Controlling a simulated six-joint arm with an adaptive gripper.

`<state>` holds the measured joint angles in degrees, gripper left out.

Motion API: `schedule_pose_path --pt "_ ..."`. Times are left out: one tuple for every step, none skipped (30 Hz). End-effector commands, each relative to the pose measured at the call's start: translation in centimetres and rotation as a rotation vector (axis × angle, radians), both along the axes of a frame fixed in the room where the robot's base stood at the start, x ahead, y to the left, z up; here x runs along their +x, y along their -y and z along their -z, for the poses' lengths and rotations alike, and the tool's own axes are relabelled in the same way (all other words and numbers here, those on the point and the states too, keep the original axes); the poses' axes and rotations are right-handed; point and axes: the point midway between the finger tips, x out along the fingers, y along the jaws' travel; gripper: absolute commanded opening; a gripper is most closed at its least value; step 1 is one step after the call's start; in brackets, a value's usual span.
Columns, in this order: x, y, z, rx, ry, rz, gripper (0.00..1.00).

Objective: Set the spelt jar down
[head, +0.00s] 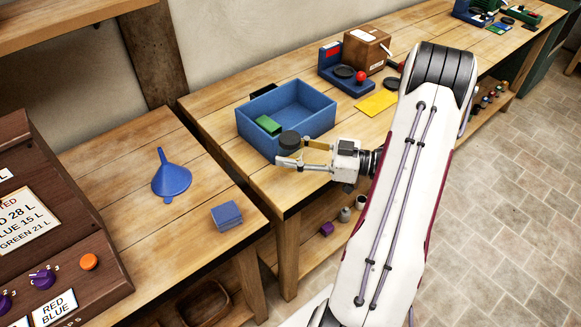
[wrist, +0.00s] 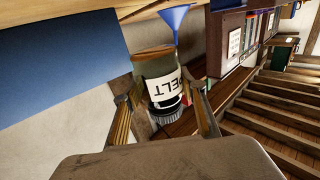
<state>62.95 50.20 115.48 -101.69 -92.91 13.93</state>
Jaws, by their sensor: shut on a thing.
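The spelt jar (wrist: 158,68) is clear glass with brownish contents, a white label reading "ELT" and a dark ribbed lid. In the head view its dark lid (head: 289,138) shows at the near wall of the blue crate (head: 316,128); most of its body is hidden. My gripper (head: 296,153) is shut on the jar, and in the wrist view its fingers (wrist: 160,97) lie on either side of it. I cannot tell whether the jar's base touches the bench.
A green block (head: 268,125) is in the crate. A yellow sheet (head: 377,102), a blue scale (head: 346,80) and a brown box (head: 366,49) are farther back. A blue funnel (head: 171,177) and blue block (head: 227,215) stand on the left bench. A gap separates the benches.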

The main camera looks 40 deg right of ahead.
Motion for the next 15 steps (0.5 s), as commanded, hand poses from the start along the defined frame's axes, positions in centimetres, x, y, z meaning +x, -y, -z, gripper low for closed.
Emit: schedule_pose_path --pt "-0.01 0.00 0.41 0.001 0.000 0.000 0.11" --pt "-0.01 0.00 0.58 0.001 0.000 0.000 0.11" --pt "-0.01 0.00 0.76 0.001 0.000 0.000 0.11" --pt "-0.02 -0.01 0.87 0.001 0.000 0.000 0.11" --pt "-0.02 -0.01 0.95 0.001 0.000 0.000 0.11" --pt "-0.02 -0.02 1.02 0.001 0.001 0.000 0.11" --pt "-0.02 -0.02 1.05 0.001 0.001 0.000 0.11" --pt "-0.02 -0.02 1.05 0.001 0.001 0.000 0.11" --pt "-0.02 -0.02 1.05 0.001 0.001 0.000 0.11" --pt "-0.02 -0.02 1.04 0.001 0.001 0.000 0.11" --pt "-0.02 -0.02 1.04 0.001 0.001 0.000 0.11" --pt "-0.02 -0.02 1.03 0.001 0.001 0.000 0.11" --pt "-0.02 -0.02 1.03 0.001 0.001 0.000 0.11" --pt "-0.02 -0.02 1.03 0.001 0.001 0.000 0.11" --pt "-0.02 -0.02 1.05 0.001 0.001 0.000 0.11"
